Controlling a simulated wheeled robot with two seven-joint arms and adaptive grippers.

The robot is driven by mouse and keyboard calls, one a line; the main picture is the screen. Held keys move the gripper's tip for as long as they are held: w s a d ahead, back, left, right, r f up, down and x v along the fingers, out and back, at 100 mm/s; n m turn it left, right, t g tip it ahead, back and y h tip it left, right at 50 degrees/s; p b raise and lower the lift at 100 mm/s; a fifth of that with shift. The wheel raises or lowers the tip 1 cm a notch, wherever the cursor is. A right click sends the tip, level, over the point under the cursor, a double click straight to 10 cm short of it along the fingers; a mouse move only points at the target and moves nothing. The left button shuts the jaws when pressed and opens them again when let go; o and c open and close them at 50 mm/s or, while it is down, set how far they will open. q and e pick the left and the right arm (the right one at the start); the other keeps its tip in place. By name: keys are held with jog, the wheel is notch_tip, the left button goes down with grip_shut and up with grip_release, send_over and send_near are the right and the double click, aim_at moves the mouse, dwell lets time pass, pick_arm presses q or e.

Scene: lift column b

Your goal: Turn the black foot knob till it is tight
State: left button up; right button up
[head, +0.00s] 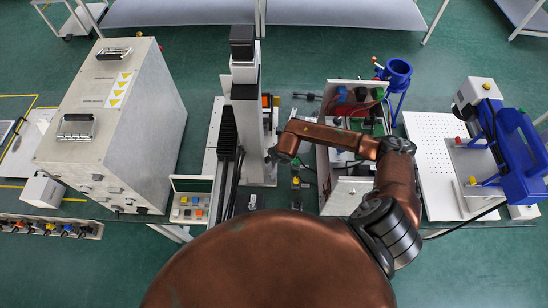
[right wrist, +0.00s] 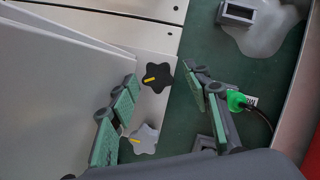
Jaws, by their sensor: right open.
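The black foot knob (right wrist: 155,73) is star-shaped with a yellow mark and sits on a light plate at the foot of the column (head: 245,120). A grey star knob (right wrist: 144,138) with a yellow mark is on the same plate, nearer my wrist. My right gripper (right wrist: 163,82) is open with its green-padded fingers apart. In that view the black knob appears between the fingertips, and I cannot tell whether they touch it. In the head view my right gripper (head: 279,153) is beside the column's foot, and the knob cannot be made out there. My left gripper is not in view.
An open case (head: 340,195) with cables stands right of the column. A large grey cabinet (head: 120,140) stands at the left. A green connector (right wrist: 236,100) with a black cable lies beside my right finger. A white perforated board (head: 435,150) is at the right.

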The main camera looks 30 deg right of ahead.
jog(key=shift+r+p, duration=2.15)
jog(key=shift+r, duration=1.4)
